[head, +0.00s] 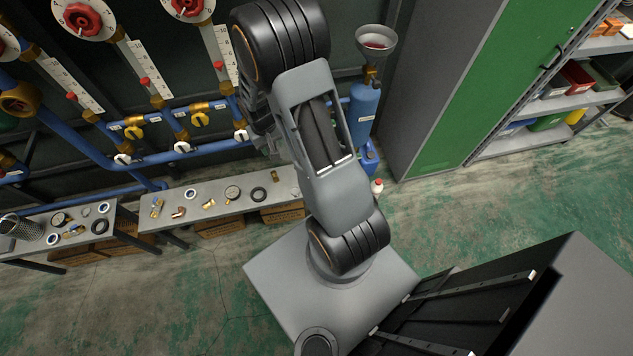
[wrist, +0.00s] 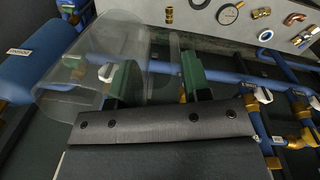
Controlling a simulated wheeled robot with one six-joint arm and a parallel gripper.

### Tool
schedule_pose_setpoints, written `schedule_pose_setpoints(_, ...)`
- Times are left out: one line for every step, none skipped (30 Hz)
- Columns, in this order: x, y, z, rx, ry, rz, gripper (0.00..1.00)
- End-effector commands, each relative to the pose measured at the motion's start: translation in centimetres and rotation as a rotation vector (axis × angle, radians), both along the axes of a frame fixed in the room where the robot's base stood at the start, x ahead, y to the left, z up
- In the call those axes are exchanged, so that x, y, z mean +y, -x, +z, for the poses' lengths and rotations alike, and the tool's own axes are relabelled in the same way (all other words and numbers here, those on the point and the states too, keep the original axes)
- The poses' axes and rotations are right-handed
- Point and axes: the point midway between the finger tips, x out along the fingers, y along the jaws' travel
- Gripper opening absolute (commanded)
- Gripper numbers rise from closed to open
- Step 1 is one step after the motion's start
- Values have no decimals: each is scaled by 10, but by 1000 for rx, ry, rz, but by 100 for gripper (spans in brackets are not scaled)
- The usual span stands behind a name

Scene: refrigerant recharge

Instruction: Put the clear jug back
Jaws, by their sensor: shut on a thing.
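The clear jug (wrist: 88,50) shows in the wrist view as a large see-through cylinder, left of and partly behind my gripper's left finger. My gripper (wrist: 158,76) has two green fingers, which stand apart with a clear upright strip, seemingly the jug's handle, between them. The gripper is shut on the jug, though the exact contact is hard to see through the clear material. In the head view my arm hides the gripper, and I cannot make out the jug there.
Blue pipes with valves (head: 182,147) run along the back wall. A blue tank (head: 363,112) with a funnel (head: 376,40) stands beside a green cabinet (head: 480,85). A low bench (head: 225,183) holds small fittings. A white-and-red bottle (head: 377,187) stands nearby. Green floor is open at right.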

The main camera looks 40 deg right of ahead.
Motion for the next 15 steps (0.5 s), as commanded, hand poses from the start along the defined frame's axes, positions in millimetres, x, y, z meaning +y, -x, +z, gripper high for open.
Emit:
schedule_pose_setpoints(-15, 3, -35, -3, 1, -35, 4)
schedule_pose_setpoints(-23, 6, -42, -4, 1, -52, 4)
schedule_pose_setpoints(-33, 9, -52, -4, 1, -74, 4)
schedule_pose_setpoints(-41, 12, -60, -4, 2, -92, 4)
schedule_pose_setpoints(-49, 15, -67, -5, 2, -109, 4)
schedule_pose_setpoints(-59, 19, -77, -5, 2, -132, 4)
schedule_pose_setpoints(-66, 23, -84, -5, 2, -149, 4)
schedule_pose_setpoints(-73, 26, -92, -5, 2, -165, 4)
schedule_pose_setpoints(-82, 31, -102, -5, 3, -187, 4)
schedule_pose_setpoints(-88, 35, -109, -4, 3, -204, 4)
schedule_pose_setpoints(-95, 39, -116, -4, 3, -220, 4)
schedule_pose_setpoints(-102, 44, -125, -6, 3, -239, 4)
schedule_pose_setpoints(-108, 48, -132, -5, 2, -253, 4)
schedule_pose_setpoints(-113, 52, -138, -5, 3, -267, 4)
schedule_pose_setpoints(-120, 57, -146, -5, 3, -285, 4)
